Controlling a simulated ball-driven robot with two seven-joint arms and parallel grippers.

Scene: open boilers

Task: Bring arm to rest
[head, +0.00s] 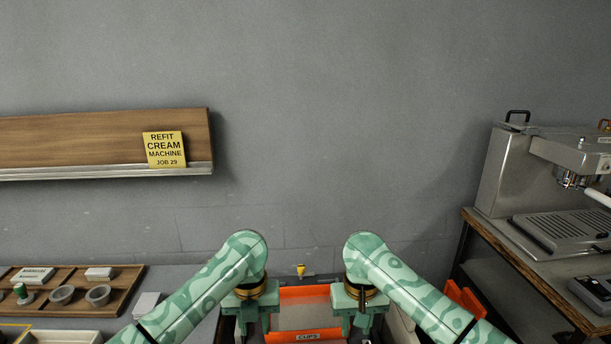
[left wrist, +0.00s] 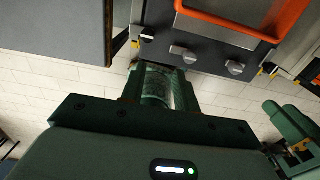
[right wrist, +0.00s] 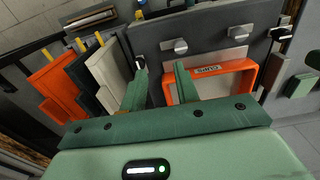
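My left gripper (head: 254,325) points down at the bottom centre of the head view, with its fingers apart. In the left wrist view (left wrist: 160,72) something green and patterned shows between or behind its fingers; I see no held object. My right gripper (head: 356,325) hangs down a little to the right, and its fingers are also apart.
An orange-framed bin (head: 305,290) labelled CUPS lies between and below the grippers. At left are a wooden tray (head: 125,290) with small bowls and a wall shelf with a yellow sign (head: 165,149). At right a coffee machine (head: 520,170) stands on a bench. The wall area above is clear.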

